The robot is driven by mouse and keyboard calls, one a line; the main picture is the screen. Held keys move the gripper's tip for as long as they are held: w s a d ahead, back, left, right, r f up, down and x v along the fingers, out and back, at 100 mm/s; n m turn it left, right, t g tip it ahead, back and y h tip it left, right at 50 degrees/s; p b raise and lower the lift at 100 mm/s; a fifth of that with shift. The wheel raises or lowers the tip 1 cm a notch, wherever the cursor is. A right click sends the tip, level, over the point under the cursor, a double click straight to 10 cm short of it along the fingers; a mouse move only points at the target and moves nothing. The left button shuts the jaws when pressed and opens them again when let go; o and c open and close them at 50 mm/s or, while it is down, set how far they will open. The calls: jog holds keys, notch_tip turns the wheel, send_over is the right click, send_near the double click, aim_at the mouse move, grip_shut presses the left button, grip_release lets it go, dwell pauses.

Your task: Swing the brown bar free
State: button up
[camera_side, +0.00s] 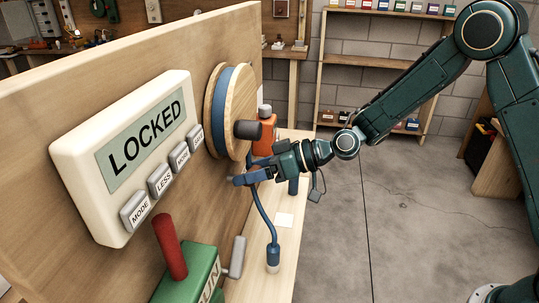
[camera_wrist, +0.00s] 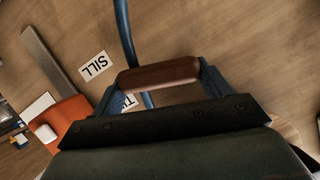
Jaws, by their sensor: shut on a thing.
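The brown bar (camera_wrist: 160,75) is a short rounded bar. In the wrist view it spans the space between the two blue fingers of my gripper (camera_wrist: 161,82), with one end at each finger. My gripper is shut on it. In the side view my gripper (camera_side: 252,172) is in front of the wooden panel, below and right of the round wheel. There I cannot make out the brown bar apart from the fingers. What the bar is fixed to is not clear in either view.
A display reading LOCKED (camera_side: 147,138) and the blue-rimmed wheel (camera_side: 224,108) with a dark knob (camera_side: 248,130) are on the panel. A blue hose (camera_side: 264,220) hangs just below my gripper. An orange bottle (camera_side: 265,132) stands behind it. A green box (camera_side: 190,275) with a red lever is in front.

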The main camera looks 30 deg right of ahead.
jog(key=m, duration=0.1)
jog(key=f+m+y, duration=0.1)
jog(key=m+g+y, duration=0.1)
jog(key=shift+s+a+f+m, duration=0.1)
jog(key=shift+f+m, duration=0.15)
jog(key=shift+m, duration=0.15)
dwell(0.5)
jog(key=o, duration=1.4)
jog(key=v, duration=1.3)
jog(key=shift+d, duration=0.45)
jog(key=shift+s+a+r, duration=0.1)
jog(key=shift+s, duration=0.05)
jog(key=s+d+r+m+h, duration=0.1)
jog(key=s+d+r+h, duration=0.2)
jog(key=s, duration=0.5)
jog(key=s+d+r+m+g+h, duration=0.1)
jog(key=s+d+r+h, duration=0.2)
jog(key=s, duration=0.6)
jog(key=s+d+r+h, duration=0.3)
jog(key=s+h, duration=0.3)
jog(key=s, duration=0.3)
jog(key=shift+s+d+r+m+g+h, duration=0.1)
jog(key=shift+d+m+g+h, duration=0.3)
jog(key=shift+d, duration=0.45)
